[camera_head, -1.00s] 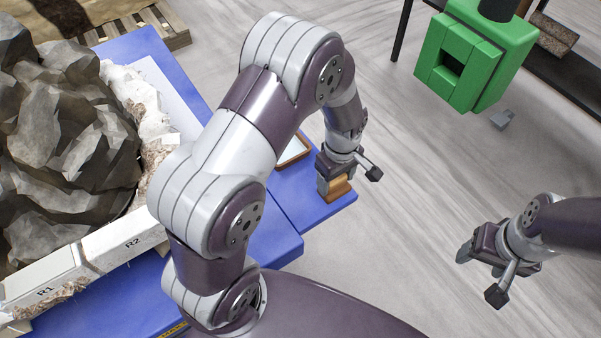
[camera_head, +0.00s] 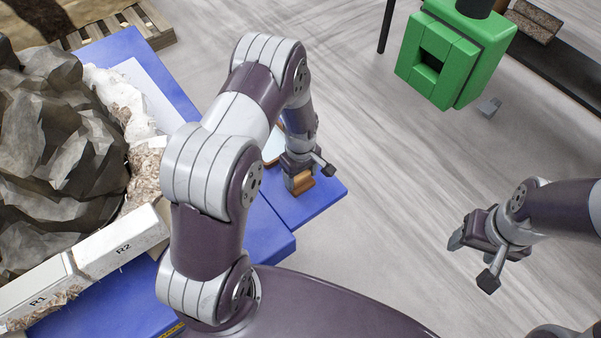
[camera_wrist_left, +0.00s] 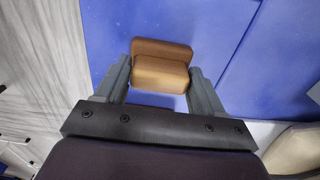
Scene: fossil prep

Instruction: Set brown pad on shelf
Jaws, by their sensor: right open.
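The brown pad (camera_head: 303,183) is at my left gripper (camera_head: 298,180), low over or on the near right corner of the blue table. In the left wrist view the pad (camera_wrist_left: 160,72) sits between the two grey fingertips, which appear to touch its sides. My left gripper (camera_wrist_left: 161,80) looks shut on it. Whether the pad's underside touches the blue surface is not clear. My right gripper (camera_head: 470,238) is open and empty above the floor at the right. A dark low shelf-like surface (camera_head: 555,68) is at the top right.
A large dark rock (camera_head: 60,150) in white plaster fills the left. The blue table (camera_head: 320,205) ends near the left gripper. Grey floor (camera_head: 390,180) is open between the arms.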

